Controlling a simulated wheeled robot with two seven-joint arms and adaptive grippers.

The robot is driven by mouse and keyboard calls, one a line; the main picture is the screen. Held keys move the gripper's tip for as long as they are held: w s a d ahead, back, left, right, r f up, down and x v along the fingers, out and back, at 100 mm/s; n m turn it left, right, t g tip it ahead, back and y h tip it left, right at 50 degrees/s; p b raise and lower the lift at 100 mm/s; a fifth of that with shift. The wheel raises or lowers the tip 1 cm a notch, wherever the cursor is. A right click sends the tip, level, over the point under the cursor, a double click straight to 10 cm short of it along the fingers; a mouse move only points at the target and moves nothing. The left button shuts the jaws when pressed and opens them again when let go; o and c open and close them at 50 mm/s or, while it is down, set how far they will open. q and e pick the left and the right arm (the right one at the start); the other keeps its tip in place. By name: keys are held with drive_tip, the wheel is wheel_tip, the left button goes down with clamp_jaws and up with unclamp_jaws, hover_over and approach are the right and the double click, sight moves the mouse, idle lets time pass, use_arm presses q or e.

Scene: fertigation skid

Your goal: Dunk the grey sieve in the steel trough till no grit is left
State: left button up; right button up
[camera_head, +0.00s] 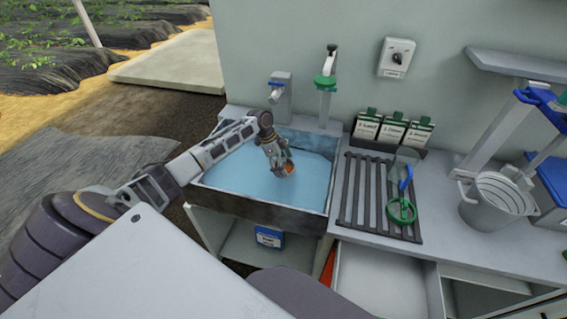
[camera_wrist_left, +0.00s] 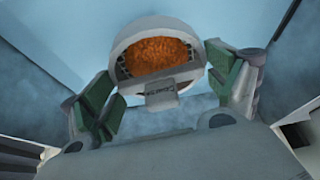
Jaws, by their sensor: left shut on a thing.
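The grey sieve (camera_wrist_left: 132,36) shows in the left wrist view as a round cup with a labelled front tab. Orange-brown grit (camera_wrist_left: 157,56) covers the part of its inside that I see. My left gripper (camera_head: 280,160) is shut on the sieve, with one green-padded finger at each side. In the head view the gripper hides most of the sieve, and a small orange patch shows at the fingertips. They are over the blue water of the steel trough (camera_head: 265,208). I cannot tell whether the sieve touches the water. My right gripper is not in view.
A tap (camera_head: 279,85) and a green-collared fitting (camera_head: 325,82) stand behind the trough. A grey bucket (camera_head: 490,208) stands farther right. Labelled packets (camera_head: 392,131) line the wall.

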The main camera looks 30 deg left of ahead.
use_arm(q)
drive_tip(key=shift+f+b, duration=0.5)
drive_tip(key=shift+f, duration=0.6)
drive_tip(key=shift+f+b, duration=0.7)
drive_tip(key=shift+f, duration=1.05)
drive_tip(key=shift+f+b, duration=0.75)
drive_tip(key=shift+f, duration=0.25)
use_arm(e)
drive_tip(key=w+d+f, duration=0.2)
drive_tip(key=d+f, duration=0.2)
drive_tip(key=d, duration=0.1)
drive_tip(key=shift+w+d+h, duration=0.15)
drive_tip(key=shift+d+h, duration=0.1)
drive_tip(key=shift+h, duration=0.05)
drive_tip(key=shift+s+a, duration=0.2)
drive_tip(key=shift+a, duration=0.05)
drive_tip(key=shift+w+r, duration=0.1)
